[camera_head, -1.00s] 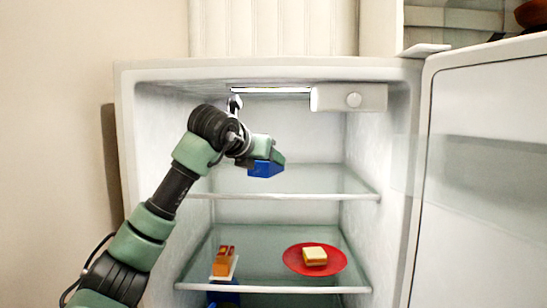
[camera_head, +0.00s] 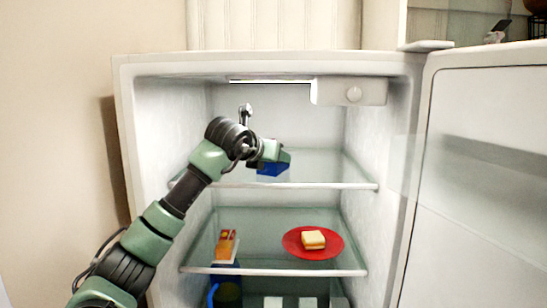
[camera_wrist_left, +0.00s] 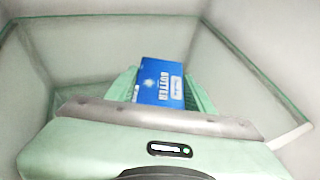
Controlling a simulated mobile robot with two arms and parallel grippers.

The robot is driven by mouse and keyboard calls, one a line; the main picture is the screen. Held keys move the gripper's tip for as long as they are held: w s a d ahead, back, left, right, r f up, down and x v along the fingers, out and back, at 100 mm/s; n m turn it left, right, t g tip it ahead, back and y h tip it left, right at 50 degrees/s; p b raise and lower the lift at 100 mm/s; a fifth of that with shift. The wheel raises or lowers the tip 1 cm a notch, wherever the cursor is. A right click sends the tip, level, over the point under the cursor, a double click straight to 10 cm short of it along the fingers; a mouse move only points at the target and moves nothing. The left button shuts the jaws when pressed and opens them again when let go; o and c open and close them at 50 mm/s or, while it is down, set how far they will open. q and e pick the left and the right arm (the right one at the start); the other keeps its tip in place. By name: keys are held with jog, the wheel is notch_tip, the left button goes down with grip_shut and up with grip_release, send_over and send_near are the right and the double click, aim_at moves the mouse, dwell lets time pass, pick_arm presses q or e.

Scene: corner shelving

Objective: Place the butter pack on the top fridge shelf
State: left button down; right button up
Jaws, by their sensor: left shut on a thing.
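The blue butter pack (camera_head: 272,170) is inside the open fridge, at the top glass shelf (camera_head: 325,173). In the left wrist view the butter pack (camera_wrist_left: 160,82) shows its printed face between the two green fingers. My left gripper (camera_head: 280,157) is shut on it, reaching in from the left. The pack is low over the shelf or touching it; I cannot tell which. Part of the pack is hidden by the gripper. The rest of the top shelf looks empty. My right gripper is in neither view.
The lower glass shelf holds a red plate (camera_head: 330,250) with a sandwich (camera_head: 313,239) and an orange food item (camera_head: 226,246) at its left. A blue object (camera_head: 214,290) is below. The fridge door (camera_head: 480,180) stands open at the right. A light box (camera_head: 348,91) hangs under the ceiling.

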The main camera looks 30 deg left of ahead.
pick_arm(q)
jog(key=c, duration=0.6)
grip_release()
jog(key=shift+a, duration=0.1)
jog(key=shift+s, duration=0.2)
jog(key=b+v, duration=0.6)
jog(key=v, duration=0.4)
jog(key=shift+s+r, duration=0.15)
jog(key=shift+s, duration=0.2)
jog(key=shift+s+d+r, duration=0.2)
jog(key=shift+s+r, duration=0.1)
jog(key=shift+s, duration=0.15)
